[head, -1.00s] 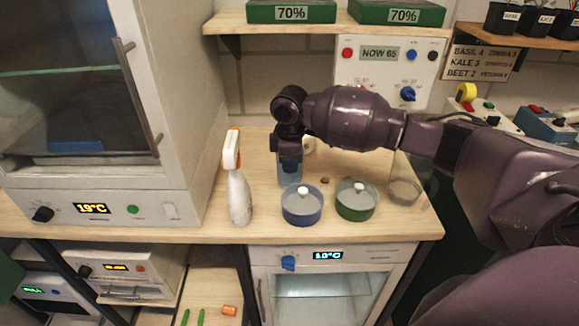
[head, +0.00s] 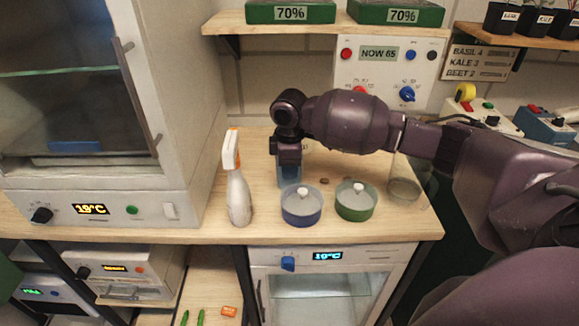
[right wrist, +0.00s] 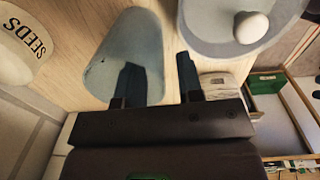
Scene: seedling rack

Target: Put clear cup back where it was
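A blue-tinted see-through cup (head: 289,178) stands on the wooden counter behind the blue-lidded pot. It also shows in the right wrist view (right wrist: 130,35). My right gripper (head: 288,163) points down at this cup, with its fingers low beside or over it. In the right wrist view the fingers (right wrist: 158,80) are spread; the left one overlaps the cup and the right one is outside it. I cannot tell whether they touch it. A colourless clear cup (head: 404,188) stands at the counter's right, partly behind my right arm. My left gripper is not in view.
The blue pot (head: 302,211) and green pot (head: 356,207) stand in front, close to the gripper. A spray bottle (head: 238,195) stands left. A white SEEDS container (right wrist: 14,50) is close by. A small brown piece (head: 325,181) lies on the counter. The right front counter is clear.

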